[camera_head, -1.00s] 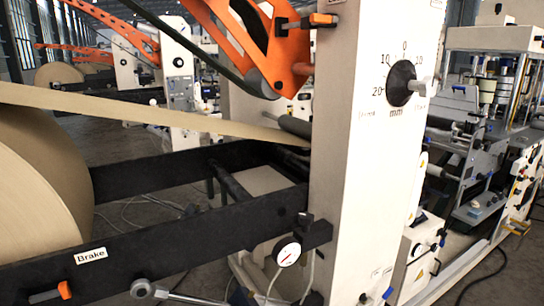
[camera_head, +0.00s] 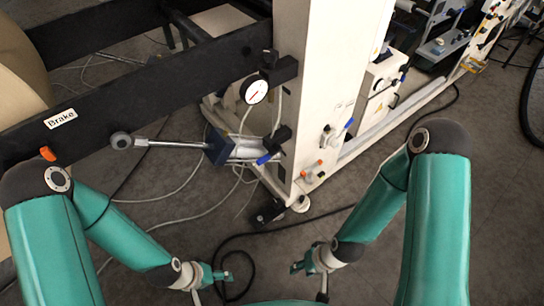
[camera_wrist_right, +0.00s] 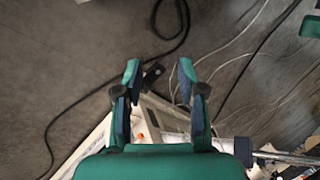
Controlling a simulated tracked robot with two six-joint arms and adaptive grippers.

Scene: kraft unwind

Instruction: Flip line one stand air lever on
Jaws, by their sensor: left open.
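A blue lever (camera_head: 268,158) sits at the lower left of the white stand post, below the pressure gauge (camera_head: 256,90). Another blue lever (camera_head: 348,123) and small orange handles (camera_head: 305,173) are on the lower post. No label shows which is the line one stand air lever. My left gripper (camera_head: 222,278) is open and empty, low in front of the stand. My right gripper (camera_head: 298,264) is below the post, apart from the levers. The right wrist view shows its fingers (camera_wrist_right: 159,75) spread with nothing held between them.
The white stand post (camera_head: 312,75) and black beam (camera_head: 150,95) with its Brake label bound the space. A rod (camera_head: 178,144) extends beside the beam. Hoses and black cables (camera_head: 235,240) lie on the grey floor.

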